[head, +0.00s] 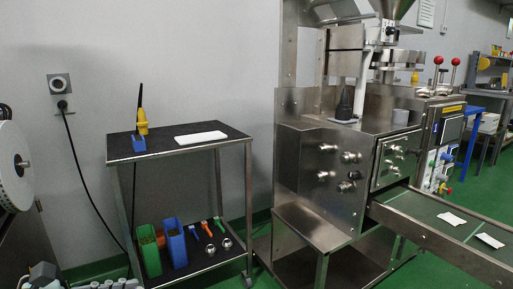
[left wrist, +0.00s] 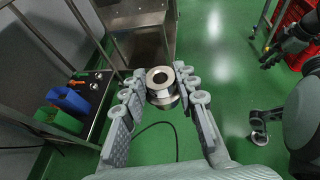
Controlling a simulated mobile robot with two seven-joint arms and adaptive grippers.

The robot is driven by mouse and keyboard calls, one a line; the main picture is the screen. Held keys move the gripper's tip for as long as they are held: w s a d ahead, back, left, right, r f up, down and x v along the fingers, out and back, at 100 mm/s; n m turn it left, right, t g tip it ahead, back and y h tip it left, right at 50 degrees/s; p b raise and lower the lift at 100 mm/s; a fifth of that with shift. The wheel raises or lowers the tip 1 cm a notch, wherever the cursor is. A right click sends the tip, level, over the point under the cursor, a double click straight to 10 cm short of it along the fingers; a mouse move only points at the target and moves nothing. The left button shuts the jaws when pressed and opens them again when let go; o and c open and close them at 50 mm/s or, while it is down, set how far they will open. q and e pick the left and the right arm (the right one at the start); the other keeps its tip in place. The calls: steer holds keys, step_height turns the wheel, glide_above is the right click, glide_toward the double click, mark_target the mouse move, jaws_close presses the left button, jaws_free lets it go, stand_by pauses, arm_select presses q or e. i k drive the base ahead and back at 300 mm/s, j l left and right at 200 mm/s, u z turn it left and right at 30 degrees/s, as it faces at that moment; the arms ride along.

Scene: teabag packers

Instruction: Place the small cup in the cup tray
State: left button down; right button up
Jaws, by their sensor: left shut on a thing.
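The small cup (left wrist: 162,86) is a shiny round steel piece with a dark round opening on top, in the left wrist view. My left gripper (left wrist: 161,92) is shut on it, with one ringed grey finger on each side, and holds it above the green floor. In the head view, grey parts (head: 100,284) at the bottom left edge look like my left gripper; the cup is not visible there. A flat white tray (head: 201,137) lies on the cart top; I cannot tell if it is the cup tray.
A steel machine (head: 318,185) stands right.

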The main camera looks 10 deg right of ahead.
mark_target(212, 136)
steer(key=i+j+z, duration=0.1)
steer(key=z, duration=0.35)
steer(key=i+j+z, duration=0.2)
steer(key=z, duration=0.2)
steer(key=i, duration=0.1)
